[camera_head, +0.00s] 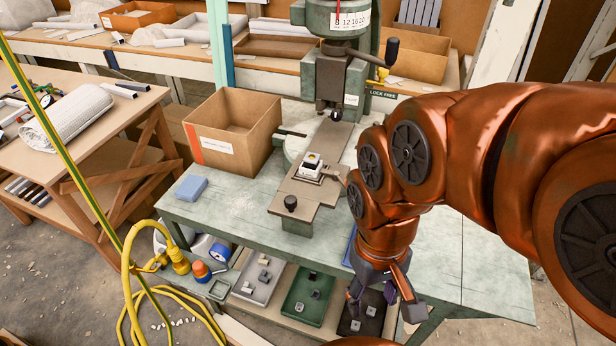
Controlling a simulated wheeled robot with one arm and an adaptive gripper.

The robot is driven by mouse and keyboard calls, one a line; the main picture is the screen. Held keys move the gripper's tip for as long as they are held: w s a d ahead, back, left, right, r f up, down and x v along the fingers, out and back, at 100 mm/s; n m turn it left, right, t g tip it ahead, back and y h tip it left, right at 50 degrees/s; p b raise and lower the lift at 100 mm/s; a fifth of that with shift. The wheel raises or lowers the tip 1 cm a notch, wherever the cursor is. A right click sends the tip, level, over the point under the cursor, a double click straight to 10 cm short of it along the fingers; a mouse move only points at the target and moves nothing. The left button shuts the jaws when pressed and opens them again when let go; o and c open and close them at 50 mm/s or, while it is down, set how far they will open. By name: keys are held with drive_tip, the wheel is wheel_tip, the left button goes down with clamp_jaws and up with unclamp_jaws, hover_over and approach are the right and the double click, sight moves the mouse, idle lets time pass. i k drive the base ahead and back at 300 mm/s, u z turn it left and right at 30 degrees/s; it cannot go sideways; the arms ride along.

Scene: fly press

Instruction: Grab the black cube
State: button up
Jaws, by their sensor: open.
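I cannot tell which block is the black cube. A white-and-black block (311,162) sits on the press plate.
The workbench (236,215) carries the fly press (338,75), a cardboard box (232,130) and a blue block (191,187). A grey tray (253,290) lies left of the green one. A yellow hose (128,290) hangs at the left. The bench's right front is clear.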

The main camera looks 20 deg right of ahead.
sight(311, 160)
drive_tip(key=z, duration=0.05)
drive_tip(key=k, duration=1.05)
drive_tip(key=u, duration=0.8)
drive_tip(key=i, duration=1.3)
drive_tip(key=z, duration=0.65)
